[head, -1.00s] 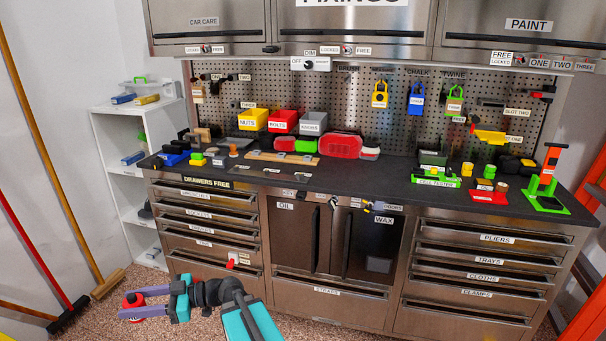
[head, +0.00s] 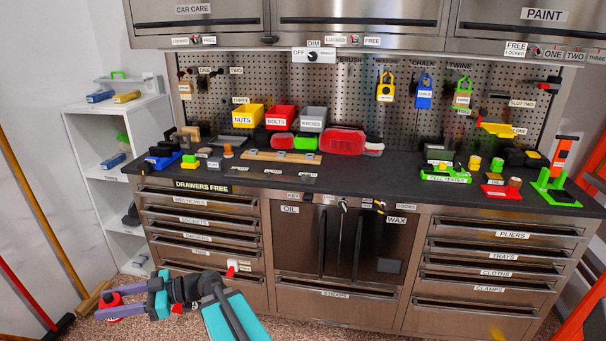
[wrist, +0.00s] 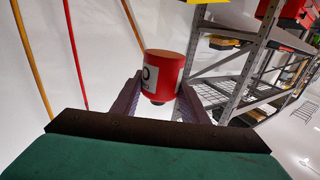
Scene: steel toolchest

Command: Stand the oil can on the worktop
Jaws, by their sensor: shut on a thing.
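The oil can is a small red can with a white label (wrist: 162,75), held between the two purple fingers of my gripper in the wrist view. In the head view the red can (head: 109,301) shows at the lower left, at the fingertips of my gripper (head: 112,304). My gripper is shut on the can, low in front of the chest and left of the drawers. The dark worktop (head: 400,180) is above and beyond it. The can's far side is hidden.
Bins, a red case (head: 342,141) and small items stand along the worktop's back. A green tester (head: 445,177) and red stand (head: 500,191) are on the right. The front middle of the worktop is mostly clear. A white shelf (head: 98,145) and brooms (head: 30,250) stand left.

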